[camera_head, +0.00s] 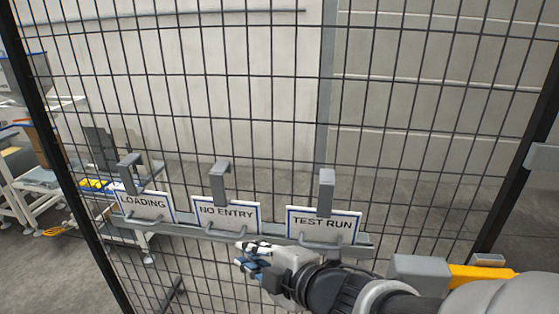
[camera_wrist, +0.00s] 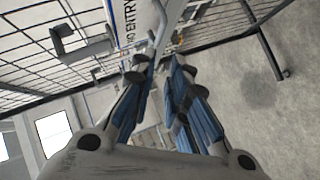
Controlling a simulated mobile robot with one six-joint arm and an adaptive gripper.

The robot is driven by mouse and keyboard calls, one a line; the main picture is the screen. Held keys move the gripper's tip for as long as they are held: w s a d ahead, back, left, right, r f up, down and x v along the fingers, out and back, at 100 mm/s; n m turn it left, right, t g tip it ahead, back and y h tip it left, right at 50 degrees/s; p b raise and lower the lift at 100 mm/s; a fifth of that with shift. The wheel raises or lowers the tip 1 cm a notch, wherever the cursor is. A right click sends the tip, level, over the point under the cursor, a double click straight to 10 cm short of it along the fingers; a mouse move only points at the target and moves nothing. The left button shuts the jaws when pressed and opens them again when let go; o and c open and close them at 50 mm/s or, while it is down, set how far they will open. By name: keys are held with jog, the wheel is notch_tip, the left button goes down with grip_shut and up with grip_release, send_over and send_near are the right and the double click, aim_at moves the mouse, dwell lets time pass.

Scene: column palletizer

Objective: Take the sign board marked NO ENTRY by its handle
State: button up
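The NO ENTRY sign board (camera_head: 227,213) is white with a blue edge. It hangs by a grey hook (camera_head: 219,184) on the mesh fence, between two other boards. Its grey handle (camera_head: 231,235) sticks out at its lower edge. My gripper (camera_head: 246,255) is just below and in front of this handle. In the wrist view the board (camera_wrist: 138,22) shows edge-on at the top, with its lettering sideways. The blue-padded fingers of my gripper (camera_wrist: 164,65) are apart with a narrow empty gap, and the handle (camera_wrist: 160,22) lies beyond their tips.
The LOADING board (camera_head: 144,205) hangs on the left and the TEST RUN board (camera_head: 322,224) on the right, close by. A grey rail (camera_head: 188,232) runs along the mesh fence (camera_head: 270,100) behind the boards. A bench with yellow items (camera_head: 95,185) stands beyond the fence.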

aim_at(221, 236)
jog(key=x, duration=1.4)
jog(key=shift+w, duration=0.35)
jog(key=shift+d, duration=0.1)
jog(key=shift+c, duration=0.2)
grip_shut()
jog(key=shift+r, duration=0.2)
